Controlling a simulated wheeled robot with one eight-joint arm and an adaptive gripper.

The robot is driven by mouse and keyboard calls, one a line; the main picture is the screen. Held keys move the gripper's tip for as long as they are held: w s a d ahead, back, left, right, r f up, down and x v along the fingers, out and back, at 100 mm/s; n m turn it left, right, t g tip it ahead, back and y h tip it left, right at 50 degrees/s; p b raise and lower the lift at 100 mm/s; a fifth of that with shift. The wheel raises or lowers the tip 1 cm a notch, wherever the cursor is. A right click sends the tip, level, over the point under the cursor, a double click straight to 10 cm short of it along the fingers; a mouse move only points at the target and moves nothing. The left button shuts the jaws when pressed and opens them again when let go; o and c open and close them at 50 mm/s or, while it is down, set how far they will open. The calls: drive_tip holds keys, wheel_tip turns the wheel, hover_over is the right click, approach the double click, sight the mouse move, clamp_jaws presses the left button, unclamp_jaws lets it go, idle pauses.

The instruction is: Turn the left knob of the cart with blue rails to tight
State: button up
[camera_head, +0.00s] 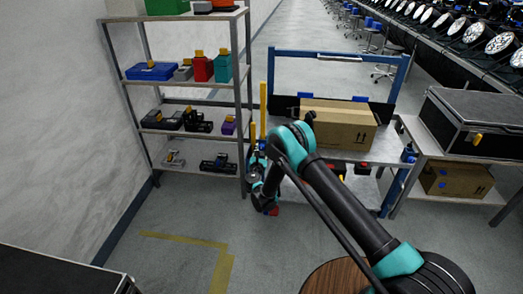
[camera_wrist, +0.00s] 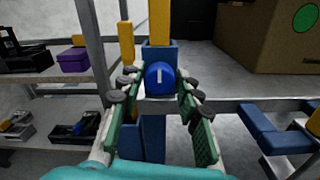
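The cart with blue rails (camera_head: 335,54) stands at the centre of the head view, with a cardboard box (camera_head: 337,125) on its grey top. Its left knob (camera_wrist: 160,77) shows in the wrist view as a round blue knob on the blue left post (camera_wrist: 154,140). A short white mark on the knob's face stands about upright. My gripper (camera_wrist: 159,92) is open, with one green finger on each side of the knob. I cannot tell whether the fingers touch it. In the head view my arm hides the knob.
A grey shelf unit (camera_head: 188,82) with tools and boxes stands close on the left. A table with a black case (camera_head: 471,122) stands on the right. A round brown stool top (camera_head: 335,278) is at the front.

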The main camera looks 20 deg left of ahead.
clamp_jaws()
